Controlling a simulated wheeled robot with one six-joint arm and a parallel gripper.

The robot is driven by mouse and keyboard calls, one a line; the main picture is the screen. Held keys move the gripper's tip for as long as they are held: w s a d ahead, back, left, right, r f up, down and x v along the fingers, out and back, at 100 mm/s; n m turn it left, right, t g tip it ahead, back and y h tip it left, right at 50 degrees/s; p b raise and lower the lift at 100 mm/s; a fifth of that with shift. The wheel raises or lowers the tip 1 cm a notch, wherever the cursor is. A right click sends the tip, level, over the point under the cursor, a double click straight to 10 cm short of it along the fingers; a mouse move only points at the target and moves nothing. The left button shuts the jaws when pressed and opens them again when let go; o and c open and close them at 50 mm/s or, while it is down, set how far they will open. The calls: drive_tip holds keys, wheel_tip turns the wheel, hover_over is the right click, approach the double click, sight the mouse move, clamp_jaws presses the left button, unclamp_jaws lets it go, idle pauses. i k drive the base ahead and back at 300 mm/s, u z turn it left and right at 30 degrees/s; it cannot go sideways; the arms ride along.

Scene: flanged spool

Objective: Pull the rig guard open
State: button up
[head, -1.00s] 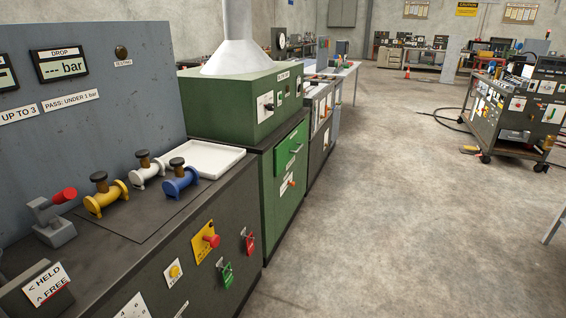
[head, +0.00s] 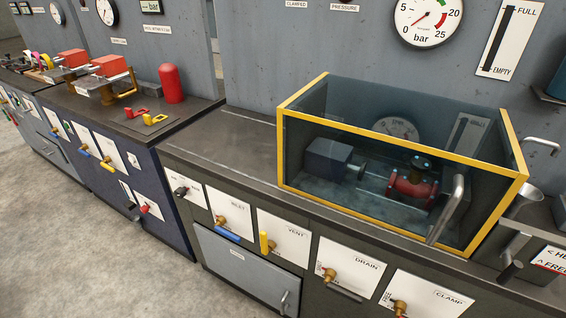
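The rig guard (head: 400,136) is a clear, dark-tinted box with a yellow frame, standing on the bench at the right of the head view. It encloses the rig, and its front pane is in place. A bent metal handle (head: 447,211) is on the right part of its front. Through the pane I see a red flanged spool (head: 408,190) with a dark top, and a grey block (head: 328,160) to its left. My gripper is not in view.
Valves with labelled plates, such as VENT (head: 290,238) and DRAIN (head: 350,266), line the bench front. A pressure gauge (head: 427,18) is on the panel behind. Floor at lower left (head: 100,265) is clear.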

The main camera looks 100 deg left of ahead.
sight(433, 233)
drive_tip(key=u, duration=3.4)
drive_tip(key=k, duration=0.6)
drive_tip(key=z, duration=1.2)
